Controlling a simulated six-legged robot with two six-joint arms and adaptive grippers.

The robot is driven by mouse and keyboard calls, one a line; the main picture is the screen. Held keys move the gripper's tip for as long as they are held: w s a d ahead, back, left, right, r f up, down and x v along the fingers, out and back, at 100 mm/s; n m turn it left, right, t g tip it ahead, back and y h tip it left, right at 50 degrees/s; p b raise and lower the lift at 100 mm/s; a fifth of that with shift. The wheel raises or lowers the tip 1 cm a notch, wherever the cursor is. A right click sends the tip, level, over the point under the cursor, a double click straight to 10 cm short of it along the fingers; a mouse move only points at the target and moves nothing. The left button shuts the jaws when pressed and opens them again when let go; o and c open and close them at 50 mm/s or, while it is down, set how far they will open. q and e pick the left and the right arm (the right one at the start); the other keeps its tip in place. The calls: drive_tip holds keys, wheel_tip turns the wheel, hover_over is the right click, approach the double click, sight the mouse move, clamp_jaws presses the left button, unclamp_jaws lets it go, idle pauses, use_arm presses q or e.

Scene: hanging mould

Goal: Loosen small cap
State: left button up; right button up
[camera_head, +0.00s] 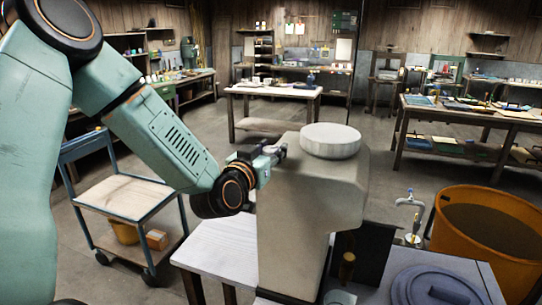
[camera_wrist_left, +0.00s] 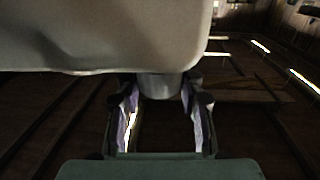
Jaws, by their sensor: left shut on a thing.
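The mould (camera_head: 310,200) is a pale grey-beige block, wide at the top and narrower below. A large round white cap (camera_head: 330,139) sits on its top. My left gripper (camera_head: 273,153) is at the upper left side of the mould. In the left wrist view the mould's underside fills the top, and a small grey round cap (camera_wrist_left: 160,87) sticks out from it. The two fingers of my left gripper (camera_wrist_left: 160,105) stand on either side of this cap, shut on it. In the head view the small cap is mostly hidden by the fingers. My right gripper is out of view.
A white table (camera_head: 222,250) stands beneath the mould. A blue cart (camera_head: 125,197) stands at left. Workbenches line the back.

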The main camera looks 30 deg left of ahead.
use_arm(q)
drive_tip(key=n+y, duration=0.1)
drive_tip(key=n+y+b, duration=0.1)
drive_tip(key=y, duration=0.1)
drive_tip(key=shift+d+f+g, duration=0.15)
drive_tip(key=shift+g, duration=0.25)
drive_tip(key=shift+n+g+y+b, duration=0.3)
drive_tip(key=shift+n+y, duration=0.3)
drive_tip(key=shift+y, duration=0.3)
drive_tip(key=shift+n+g+y, duration=1.3)
drive_tip(key=shift+n+y, duration=0.2)
drive_tip(key=shift+y, duration=0.5)
drive_tip(key=shift+a+n+g+y, duration=0.2)
drive_tip(key=shift+n+g+y, duration=0.2)
drive_tip(key=shift+y, duration=0.1)
drive_tip(key=o, duration=1.2)
drive_tip(key=shift+r, duration=0.2)
